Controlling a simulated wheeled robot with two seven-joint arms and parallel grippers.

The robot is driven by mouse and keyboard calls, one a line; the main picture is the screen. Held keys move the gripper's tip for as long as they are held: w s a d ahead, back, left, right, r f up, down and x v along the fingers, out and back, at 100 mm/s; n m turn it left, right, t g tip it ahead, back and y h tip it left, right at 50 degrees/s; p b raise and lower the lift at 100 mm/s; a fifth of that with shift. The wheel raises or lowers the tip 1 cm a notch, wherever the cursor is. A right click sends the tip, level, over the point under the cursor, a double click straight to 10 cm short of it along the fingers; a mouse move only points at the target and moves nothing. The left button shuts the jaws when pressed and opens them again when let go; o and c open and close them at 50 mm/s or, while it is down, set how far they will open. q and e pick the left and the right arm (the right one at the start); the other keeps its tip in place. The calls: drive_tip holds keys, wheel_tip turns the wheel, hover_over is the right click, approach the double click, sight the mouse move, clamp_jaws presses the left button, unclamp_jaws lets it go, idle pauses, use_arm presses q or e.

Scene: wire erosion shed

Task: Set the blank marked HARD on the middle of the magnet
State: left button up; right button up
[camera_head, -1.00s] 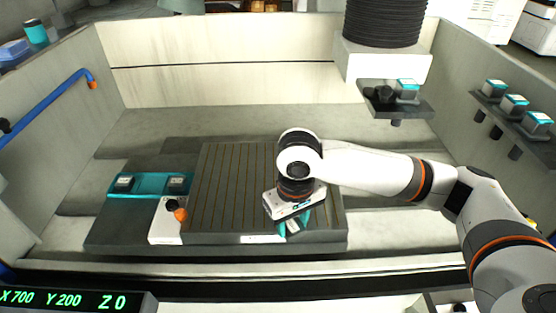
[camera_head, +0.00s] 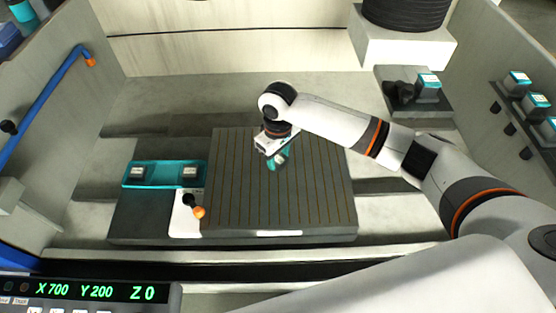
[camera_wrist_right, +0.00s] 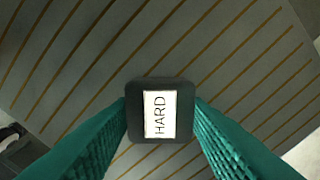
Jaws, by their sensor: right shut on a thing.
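The blank marked HARD (camera_wrist_right: 160,114) is a dark square block with a white label. In the right wrist view it sits between the teal fingers of my right gripper (camera_wrist_right: 161,108), which is shut on it. The magnet (camera_head: 235,205) is a dark grey plate with brown stripes. In the head view my right gripper (camera_head: 277,162) is over the rear middle part of the magnet; its fingers largely hide the blank. I cannot tell whether the blank touches the plate. My left gripper is not in view.
A teal tray (camera_head: 154,176) with two blanks lies left of the magnet. Most of the magnet's top is bare.

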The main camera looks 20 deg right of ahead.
sight(278, 159)
wheel_tip(278, 159, down, 3)
drive_tip(key=shift+w+r, duration=0.15)
drive_tip(key=shift+r, duration=0.05)
drive_tip(key=shift+f, duration=0.45)
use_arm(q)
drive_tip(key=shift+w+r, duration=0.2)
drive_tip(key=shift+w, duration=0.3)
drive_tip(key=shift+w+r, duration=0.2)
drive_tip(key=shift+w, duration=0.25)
use_arm(e)
drive_tip(key=o, duration=1.2)
drive_tip(key=shift+f, duration=0.1)
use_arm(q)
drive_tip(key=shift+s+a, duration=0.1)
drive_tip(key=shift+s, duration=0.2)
use_arm(e)
wheel_tip(278, 159, up, 12)
drive_tip(key=shift+r+b, duration=0.15)
drive_tip(key=shift+b, duration=0.45)
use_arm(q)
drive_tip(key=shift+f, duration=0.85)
